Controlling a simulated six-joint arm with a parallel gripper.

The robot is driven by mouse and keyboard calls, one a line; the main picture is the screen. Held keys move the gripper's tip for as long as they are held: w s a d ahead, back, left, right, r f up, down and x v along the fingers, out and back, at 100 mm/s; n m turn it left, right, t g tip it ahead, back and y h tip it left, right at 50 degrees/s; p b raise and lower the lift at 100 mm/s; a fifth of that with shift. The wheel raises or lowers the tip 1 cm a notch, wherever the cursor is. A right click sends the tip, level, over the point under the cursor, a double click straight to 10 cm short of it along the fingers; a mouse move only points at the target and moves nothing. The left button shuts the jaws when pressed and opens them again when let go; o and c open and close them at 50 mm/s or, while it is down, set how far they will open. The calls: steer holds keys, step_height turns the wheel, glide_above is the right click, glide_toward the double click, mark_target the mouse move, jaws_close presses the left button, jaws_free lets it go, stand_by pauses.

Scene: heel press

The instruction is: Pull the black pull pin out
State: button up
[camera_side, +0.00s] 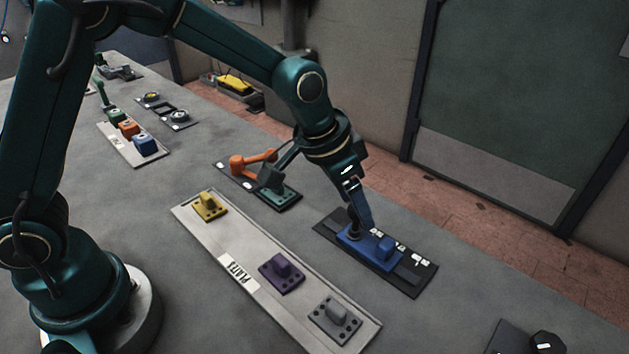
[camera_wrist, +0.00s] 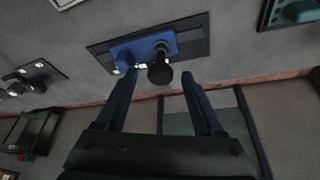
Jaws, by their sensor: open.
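The black pull pin (camera_wrist: 160,73) shows in the wrist view as a dark round knob standing out from a blue block (camera_wrist: 143,48). In the side view the blue block (camera_side: 384,249) sits on a dark plate (camera_side: 413,277), and the pin's foot (camera_side: 354,233) shows at the block's left end. My gripper (camera_wrist: 160,76) is open, with one finger on each side of the knob in the wrist view. I cannot tell whether either finger touches it. In the side view my gripper (camera_side: 358,218) is right above the block's left end and hides most of the pin.
A grey panel (camera_side: 239,266) with yellow, purple and grey blocks lies to the left and in front. A dark plate with an orange handle (camera_side: 252,162) and a green block (camera_side: 280,188) lies behind it. The table's far edge runs close behind the blue block's plate.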

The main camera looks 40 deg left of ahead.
steer(key=shift+v, duration=2.55)
steer(key=s+a+r+n+t, duration=0.25)
steer(key=s+a+r, duration=0.35)
steer(key=r, duration=0.3)
steer(key=s+a+f+n+y, duration=0.1)
steer(key=s+a+f, duration=0.1)
steer(key=s, duration=0.4)
steer(key=s+a+f+n, duration=0.1)
steer(key=s+a+f, duration=0.1)
steer(key=s, duration=0.3)
steer(key=shift+s+f+g+y, duration=0.4)
steer(key=shift+f+g, duration=0.05)
steer(key=shift+f, duration=0.1)
